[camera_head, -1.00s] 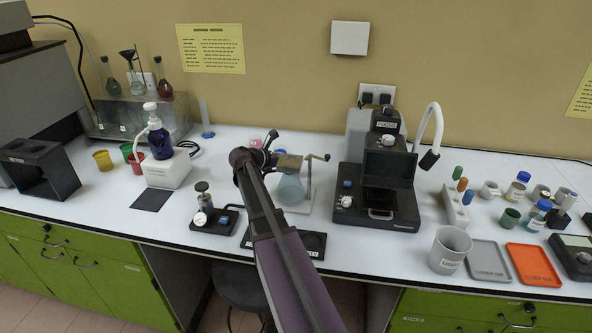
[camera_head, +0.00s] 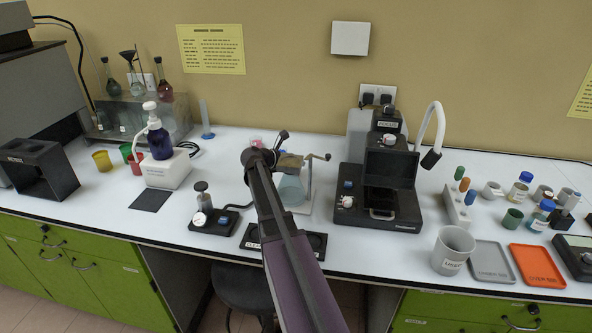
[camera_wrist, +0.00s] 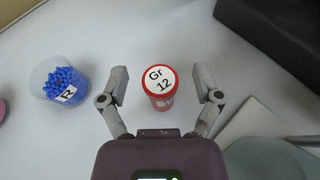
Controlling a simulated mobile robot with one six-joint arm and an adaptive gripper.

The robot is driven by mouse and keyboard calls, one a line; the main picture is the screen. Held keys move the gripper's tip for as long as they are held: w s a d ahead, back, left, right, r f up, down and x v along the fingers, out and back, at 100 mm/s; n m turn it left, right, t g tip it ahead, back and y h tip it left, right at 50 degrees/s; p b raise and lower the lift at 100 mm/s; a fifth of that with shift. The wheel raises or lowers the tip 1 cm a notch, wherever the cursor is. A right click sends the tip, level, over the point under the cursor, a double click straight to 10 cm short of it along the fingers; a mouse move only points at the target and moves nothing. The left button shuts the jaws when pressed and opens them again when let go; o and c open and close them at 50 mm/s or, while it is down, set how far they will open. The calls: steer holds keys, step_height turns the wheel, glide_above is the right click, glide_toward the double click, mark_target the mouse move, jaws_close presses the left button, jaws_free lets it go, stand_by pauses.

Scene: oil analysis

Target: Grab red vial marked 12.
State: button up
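The red vial (camera_wrist: 160,101) stands upright on the white bench in the wrist view. Its white lid label reads "Gr 12". My gripper (camera_wrist: 162,84) is open, with one finger on each side of the vial and a gap on both sides.
A dark block (camera_wrist: 275,35) lies at upper right and a pale plate (camera_wrist: 248,140) at lower right. A black instrument (camera_head: 385,185) stands right of my arm.

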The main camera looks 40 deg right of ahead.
steer(key=c, duration=1)
steer(key=shift+r, duration=0.1)
step_height(320, 180, up, 10)
steer(key=p, duration=1)
